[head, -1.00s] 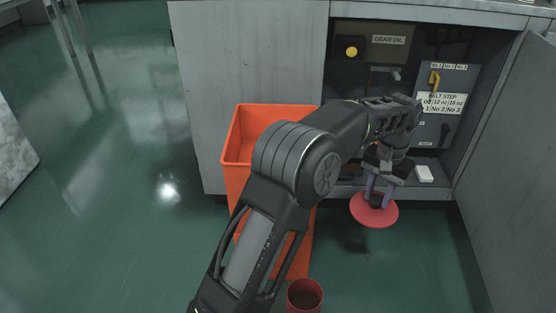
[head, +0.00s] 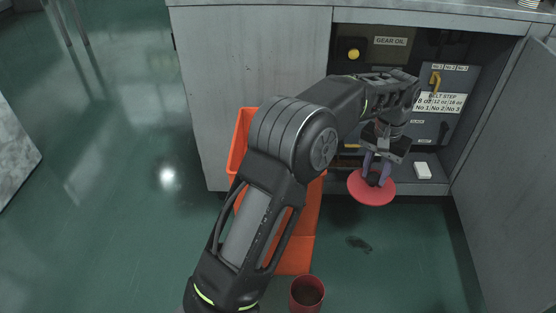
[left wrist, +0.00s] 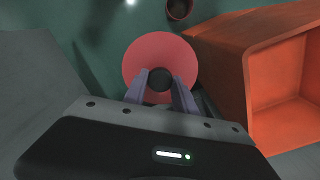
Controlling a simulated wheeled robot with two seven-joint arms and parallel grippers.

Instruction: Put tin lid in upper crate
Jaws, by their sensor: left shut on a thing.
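The tin lid is a red disc (head: 371,190) with a dark knob in the middle. My left gripper (head: 378,172) is shut on the knob and holds the lid in the air in front of the open cabinet. In the left wrist view the lid (left wrist: 133,62) lies under the fingers (left wrist: 160,82), which sit on both sides of the knob. An orange crate (head: 238,138) stands against the cabinet, partly hidden behind my left arm. In the left wrist view the open, empty-looking crate (left wrist: 250,95) is to the right of the lid. My right gripper is not in view.
A red tin (head: 307,293) with dark contents stands on the floor in front of the crate. A dark stain (head: 359,244) lies on the floor. The cabinet door (head: 510,165) hangs open at right.

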